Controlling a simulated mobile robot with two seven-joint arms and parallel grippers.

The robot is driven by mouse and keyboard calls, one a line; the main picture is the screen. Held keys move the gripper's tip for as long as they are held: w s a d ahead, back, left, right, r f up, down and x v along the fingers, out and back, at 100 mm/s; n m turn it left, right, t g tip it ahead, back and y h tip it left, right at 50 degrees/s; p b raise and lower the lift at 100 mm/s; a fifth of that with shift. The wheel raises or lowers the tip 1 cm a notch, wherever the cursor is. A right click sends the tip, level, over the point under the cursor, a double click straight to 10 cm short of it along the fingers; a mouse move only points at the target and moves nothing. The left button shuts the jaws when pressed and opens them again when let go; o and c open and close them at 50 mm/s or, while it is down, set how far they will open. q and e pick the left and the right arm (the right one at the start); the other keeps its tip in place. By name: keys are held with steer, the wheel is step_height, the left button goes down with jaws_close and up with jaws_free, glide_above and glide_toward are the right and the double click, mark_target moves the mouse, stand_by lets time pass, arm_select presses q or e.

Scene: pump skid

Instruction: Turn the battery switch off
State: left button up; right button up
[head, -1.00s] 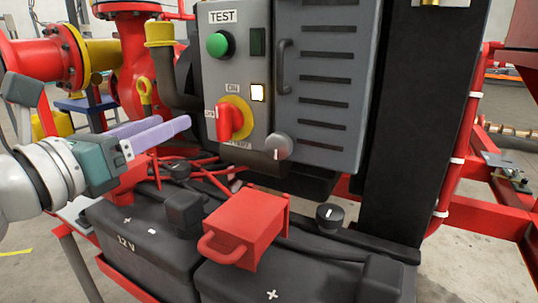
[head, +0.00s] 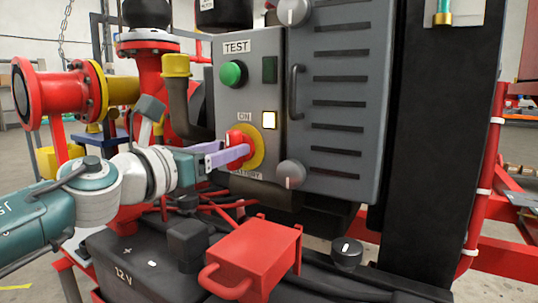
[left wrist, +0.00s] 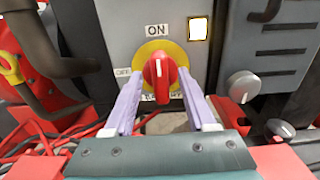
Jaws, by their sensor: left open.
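The battery switch is a red rotary handle (left wrist: 159,76) on a yellow round plate (head: 255,147), on the front of a grey panel (head: 208,107). In the left wrist view its white mark points up toward the ON label (left wrist: 157,30); an OFF label (left wrist: 122,72) is at the left. The lamp (head: 269,119) beside it is lit. My left gripper (head: 246,154) is open, with its two pale purple fingers on either side of the handle's lower part. I cannot tell whether they touch it. My right gripper is not in view.
A green TEST button (head: 233,74) is above the switch. A grey knob (head: 290,174) is to its right. Below are a red box with a handle (head: 258,256), black batteries (head: 130,257) and red cables (left wrist: 45,140). A yellow-capped pipe (head: 176,66) is at the left.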

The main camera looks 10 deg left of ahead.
arm_select(q)
jaws_close()
stand_by(0.5)
